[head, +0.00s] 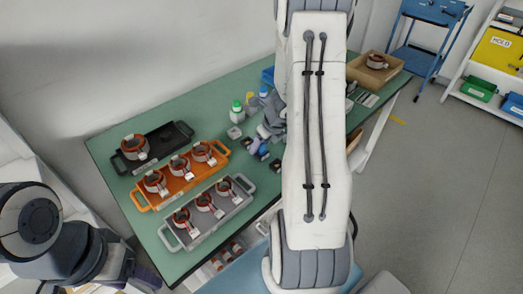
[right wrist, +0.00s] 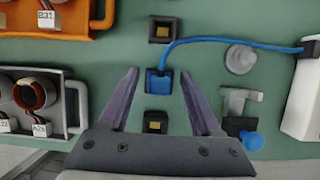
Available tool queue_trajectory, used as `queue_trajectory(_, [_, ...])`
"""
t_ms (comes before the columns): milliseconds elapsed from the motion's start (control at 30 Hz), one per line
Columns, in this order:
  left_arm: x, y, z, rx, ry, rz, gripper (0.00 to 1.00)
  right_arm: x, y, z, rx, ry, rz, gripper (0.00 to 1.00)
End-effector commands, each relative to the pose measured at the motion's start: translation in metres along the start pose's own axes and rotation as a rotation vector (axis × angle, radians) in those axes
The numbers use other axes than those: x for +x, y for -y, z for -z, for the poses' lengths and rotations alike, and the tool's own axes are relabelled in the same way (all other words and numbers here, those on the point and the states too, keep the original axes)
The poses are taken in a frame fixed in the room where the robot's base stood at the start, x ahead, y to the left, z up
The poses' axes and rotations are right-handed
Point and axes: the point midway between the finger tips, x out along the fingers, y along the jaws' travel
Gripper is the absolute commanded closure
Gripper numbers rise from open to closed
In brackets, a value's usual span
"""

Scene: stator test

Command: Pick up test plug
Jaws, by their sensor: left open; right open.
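Whether the fingertips are at the plug's height is hard to tell. In the head view the right gripper (head: 262,143) is small and partly hidden by my arm. My left arm shows at the lower left, but its fingers are not visible.
Black square sockets stand above (right wrist: 163,30) and below the plug. A grey round piece (right wrist: 240,58) and a clamp with a blue knob (right wrist: 252,141) are to the right. Orange (head: 144,206) and grey (head: 168,239) trays with stators stand left. A cardboard box (head: 396,68) is far right.

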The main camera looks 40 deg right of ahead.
Motion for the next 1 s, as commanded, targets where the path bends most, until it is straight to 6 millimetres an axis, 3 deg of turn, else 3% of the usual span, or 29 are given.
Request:
queue_trajectory(167, [-0.001,0.0,0.0,0.0,0.0,0.0,0.35,-0.001,0.001,0.0,0.001,0.001,0.001,0.35])
queue_trajectory(333, [-0.001,0.0,0.0,0.0,0.0,0.0,0.35,-0.001,0.0,0.0,0.0,0.001,0.0,1.0])
queue_trajectory(667, [-0.004,0.0,0.0,0.0,0.0,0.0,0.35,-0.006,0.0,-0.002,0.0,0.002,0.001,1.0])
queue_trajectory(1000, [-0.05,-0.004,0.003,0.0,0.0,0.0,0.35,-0.064,0.001,-0.027,-0.002,0.003,0.001,1.0])
